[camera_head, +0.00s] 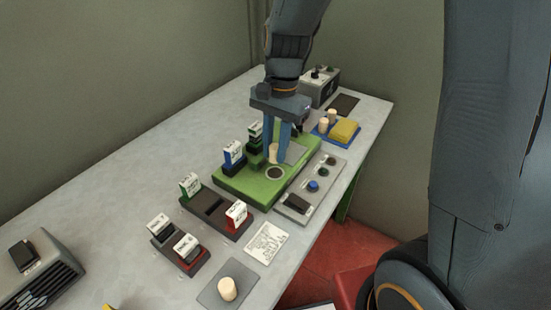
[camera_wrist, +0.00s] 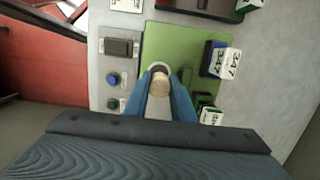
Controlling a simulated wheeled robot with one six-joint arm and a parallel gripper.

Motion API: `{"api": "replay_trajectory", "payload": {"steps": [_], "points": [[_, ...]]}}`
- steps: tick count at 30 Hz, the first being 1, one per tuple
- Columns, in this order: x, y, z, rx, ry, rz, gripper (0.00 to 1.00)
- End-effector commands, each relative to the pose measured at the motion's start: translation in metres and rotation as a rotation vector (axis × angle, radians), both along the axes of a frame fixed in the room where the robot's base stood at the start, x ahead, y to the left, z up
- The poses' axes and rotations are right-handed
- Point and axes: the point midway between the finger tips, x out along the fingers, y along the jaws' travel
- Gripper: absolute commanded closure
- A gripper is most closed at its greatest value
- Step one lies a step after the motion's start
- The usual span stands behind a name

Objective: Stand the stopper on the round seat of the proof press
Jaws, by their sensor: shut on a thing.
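My gripper (camera_head: 277,150) is shut on a pale cork stopper (camera_head: 272,154), over the green proof press (camera_head: 239,184). In the wrist view the stopper (camera_wrist: 160,86) sits between the two blue fingertips (camera_wrist: 161,80), its end facing the camera.
Numbered cards (camera_head: 233,152) stand along the press's left side. A grey panel (camera_head: 325,169) with buttons lies along its right. Another stopper (camera_head: 227,289) stands on a grey pad in front.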

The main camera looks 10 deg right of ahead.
Motion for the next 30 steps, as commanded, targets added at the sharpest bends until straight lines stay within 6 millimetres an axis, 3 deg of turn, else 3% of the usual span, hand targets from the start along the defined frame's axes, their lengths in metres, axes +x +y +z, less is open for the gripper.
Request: {"api": "replay_trajectory", "payload": {"steps": [10, 23, 24, 27, 30], "points": [[-0.001, 0.000, -0.040, -0.001, 0.002, 0.001, 0.98], [0.000, 0.000, -0.046, -0.001, 0.001, 0.001, 0.98], [0.000, 0.000, -0.046, 0.000, 0.000, 0.001, 0.72], [0.000, 0.000, -0.045, 0.000, 0.000, 0.001, 0.59], [0.000, 0.000, -0.045, 0.000, 0.000, 0.001, 0.59]]}}
